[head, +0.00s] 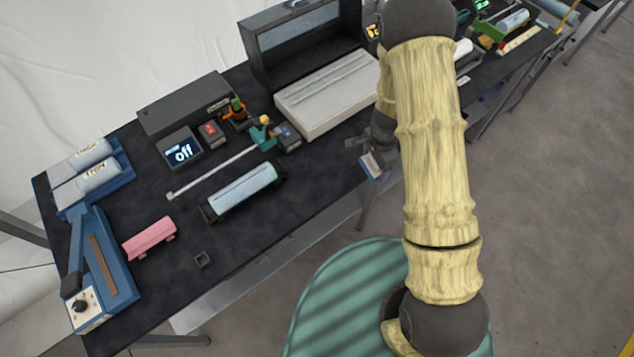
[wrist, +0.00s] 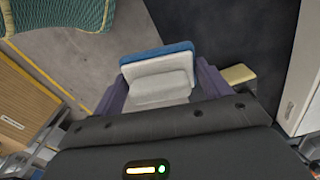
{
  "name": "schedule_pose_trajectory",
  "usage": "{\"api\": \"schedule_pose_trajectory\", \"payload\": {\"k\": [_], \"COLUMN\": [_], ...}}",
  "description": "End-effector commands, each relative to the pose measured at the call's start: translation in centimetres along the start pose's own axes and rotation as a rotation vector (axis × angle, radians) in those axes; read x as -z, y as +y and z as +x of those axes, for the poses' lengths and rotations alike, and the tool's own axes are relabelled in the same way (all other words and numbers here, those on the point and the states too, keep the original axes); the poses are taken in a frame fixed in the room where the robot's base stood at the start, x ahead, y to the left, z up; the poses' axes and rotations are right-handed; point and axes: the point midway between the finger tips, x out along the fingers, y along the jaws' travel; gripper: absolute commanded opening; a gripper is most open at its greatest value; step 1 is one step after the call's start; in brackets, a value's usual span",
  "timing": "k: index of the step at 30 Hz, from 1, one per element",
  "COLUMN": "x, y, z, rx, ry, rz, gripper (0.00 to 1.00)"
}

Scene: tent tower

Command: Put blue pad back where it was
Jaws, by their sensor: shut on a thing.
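The blue pad, blue with a pale grey-white block on its face, is in my gripper (head: 364,155) in the head view, and shows as a small blue and white piece (head: 371,166). In the wrist view the blue pad (wrist: 158,76) sits between my two dark purple fingers (wrist: 160,90), which are shut on it from both sides. My gripper is near the table's front edge, right of the middle of the table. My arm hides part of the table behind it.
The dark table (head: 235,235) holds a white box (head: 325,95), a pale blue roller (head: 242,188), a rod, an "off" display (head: 182,150), a pink block (head: 149,238) and a blue sealer (head: 100,262).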

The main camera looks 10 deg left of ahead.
Motion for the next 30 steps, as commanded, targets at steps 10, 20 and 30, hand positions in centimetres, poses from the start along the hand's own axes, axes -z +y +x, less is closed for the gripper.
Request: {"api": "schedule_pose_trajectory", "payload": {"k": [10,20,30], "x": [4.9,8.1,8.3], "y": [2.0,3.7,3.9], "z": [3.5,5.5,5.5], "rx": [0.001,0.0,0.0], "ry": [0.001,0.001,0.001], "rz": [-0.52,-0.907,-0.95], "gripper": [0.52,0.52,0.52]}}
